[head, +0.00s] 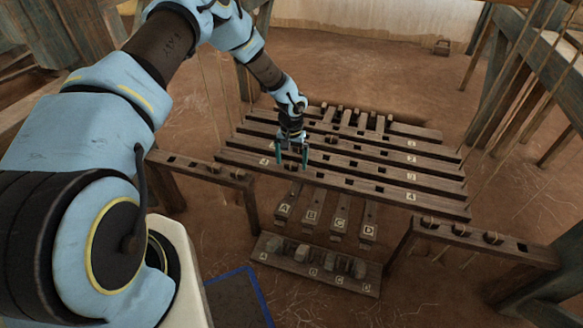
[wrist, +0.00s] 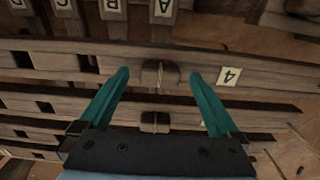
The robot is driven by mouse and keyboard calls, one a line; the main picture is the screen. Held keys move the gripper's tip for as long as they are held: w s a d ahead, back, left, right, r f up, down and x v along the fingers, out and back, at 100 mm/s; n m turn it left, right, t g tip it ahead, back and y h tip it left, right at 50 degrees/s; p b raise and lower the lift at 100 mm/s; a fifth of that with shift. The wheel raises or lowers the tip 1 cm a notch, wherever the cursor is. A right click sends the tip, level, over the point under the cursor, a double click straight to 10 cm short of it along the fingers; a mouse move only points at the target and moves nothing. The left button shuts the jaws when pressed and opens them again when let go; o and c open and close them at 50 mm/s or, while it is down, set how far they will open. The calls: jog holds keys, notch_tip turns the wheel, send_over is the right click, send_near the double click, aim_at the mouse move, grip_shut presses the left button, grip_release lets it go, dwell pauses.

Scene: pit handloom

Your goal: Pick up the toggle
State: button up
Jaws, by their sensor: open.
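A small brown toggle (wrist: 160,73) with a light cord or loop at its middle sits on the front wooden bar marked 4 (wrist: 215,90), in the wrist view. It spans a slot in the bar. My gripper (wrist: 159,76) is open, with one teal fingertip to either side of the toggle and a gap on both sides. In the head view my gripper (head: 292,160) points down over the left part of that front bar (head: 335,179). The toggle is mostly hidden there by the fingers. Whether the fingertips are above or level with the toggle is unclear.
A similar dark piece (wrist: 155,118) sits on the bar behind. Hanging treadles marked A to D (head: 339,217) and a lettered block rack (head: 312,270) are in front. Side rails stand left (head: 200,168) and right (head: 475,240). Thin cords hang around the bars.

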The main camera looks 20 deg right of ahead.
jog(key=shift+c, duration=0.2)
jog(key=c, duration=1.4)
jog(key=shift+r, duration=0.1)
